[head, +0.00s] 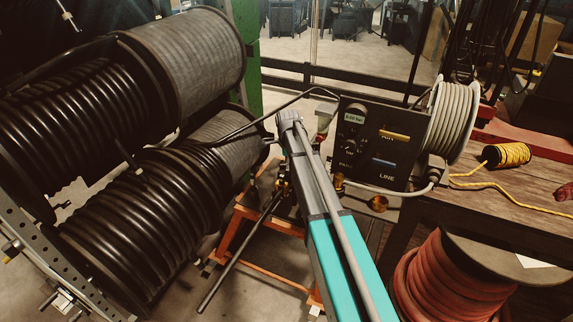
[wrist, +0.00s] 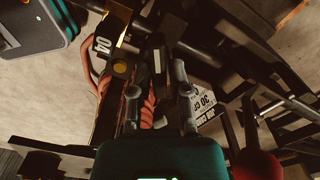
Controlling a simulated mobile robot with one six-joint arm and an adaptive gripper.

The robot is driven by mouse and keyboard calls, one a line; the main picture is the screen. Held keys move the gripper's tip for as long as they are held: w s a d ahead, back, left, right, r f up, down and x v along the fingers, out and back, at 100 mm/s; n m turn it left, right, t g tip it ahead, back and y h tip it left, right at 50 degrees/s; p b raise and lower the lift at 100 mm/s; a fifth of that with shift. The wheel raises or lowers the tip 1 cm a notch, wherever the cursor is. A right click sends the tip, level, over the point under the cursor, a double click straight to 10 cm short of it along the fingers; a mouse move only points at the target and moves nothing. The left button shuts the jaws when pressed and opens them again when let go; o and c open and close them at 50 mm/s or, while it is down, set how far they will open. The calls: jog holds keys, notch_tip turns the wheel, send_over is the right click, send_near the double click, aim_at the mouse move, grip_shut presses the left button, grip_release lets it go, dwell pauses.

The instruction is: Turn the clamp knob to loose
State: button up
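I cannot make out for certain which part is the clamp knob. A black panel (head: 382,170) in the head view carries a small display, round dark knobs (head: 352,136), and yellow and blue bars beside the words AIR and LINE. A round brass-coloured piece (head: 378,203) sits below the panel. My gripper (wrist: 158,88) shows in the wrist view with its two grey fingers apart and nothing clearly held between them. Dark parts and reddish hose lie beyond the fingers.
Large black hose reels (head: 120,225) fill the left. An orange stand (head: 255,222) is on the floor. A wooden bench (head: 530,185) with a yellow rope spool (head: 506,155) is at the right, a red hose reel (head: 450,285) below. A red ball (wrist: 256,165) is in the wrist view.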

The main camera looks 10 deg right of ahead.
grip_shut()
jog(key=shift+a, duration=0.2)
jog(key=shift+d, duration=0.2)
